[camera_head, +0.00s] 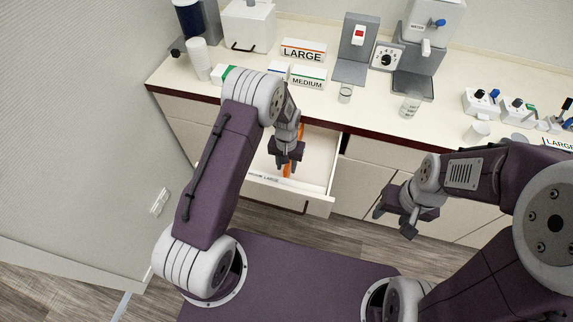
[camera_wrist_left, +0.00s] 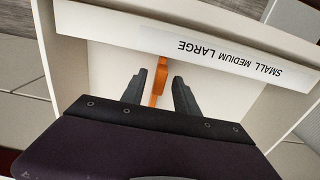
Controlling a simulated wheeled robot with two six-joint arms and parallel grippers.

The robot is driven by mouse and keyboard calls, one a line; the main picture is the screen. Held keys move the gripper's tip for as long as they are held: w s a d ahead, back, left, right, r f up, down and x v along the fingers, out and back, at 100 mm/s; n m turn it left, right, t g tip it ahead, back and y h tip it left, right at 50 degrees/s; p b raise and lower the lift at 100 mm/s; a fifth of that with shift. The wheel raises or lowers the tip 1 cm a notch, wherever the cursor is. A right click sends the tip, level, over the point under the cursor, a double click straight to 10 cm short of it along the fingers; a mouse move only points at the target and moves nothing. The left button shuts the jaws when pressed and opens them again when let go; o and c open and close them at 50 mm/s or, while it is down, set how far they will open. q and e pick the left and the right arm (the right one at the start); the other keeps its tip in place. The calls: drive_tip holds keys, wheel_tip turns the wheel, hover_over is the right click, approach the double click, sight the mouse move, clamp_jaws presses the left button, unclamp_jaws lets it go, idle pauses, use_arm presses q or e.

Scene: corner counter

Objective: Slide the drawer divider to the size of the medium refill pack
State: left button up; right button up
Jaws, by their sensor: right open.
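The drawer (camera_head: 318,168) under the counter is pulled open. An orange divider (camera_head: 300,135) stands in it, running front to back; it also shows in the left wrist view (camera_wrist_left: 160,72). The drawer's front strip (camera_wrist_left: 230,62) reads SMALL MEDIUM LARGE, upside down there; the divider lies just left of LARGE in that view. My left gripper (camera_head: 287,165) reaches down into the drawer, its open fingers (camera_wrist_left: 158,92) on either side of the divider with small gaps visible. My right gripper (camera_head: 405,215) is open and empty before the cabinets.
A LARGE pack (camera_head: 303,55) stands behind the MEDIUM one. A small glass (camera_head: 345,93), a beaker (camera_head: 410,105) and dispensers (camera_head: 430,45) stand on the counter. The wall is close at the left.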

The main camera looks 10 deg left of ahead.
use_arm(q)
clamp_jaws()
idle(1.4)
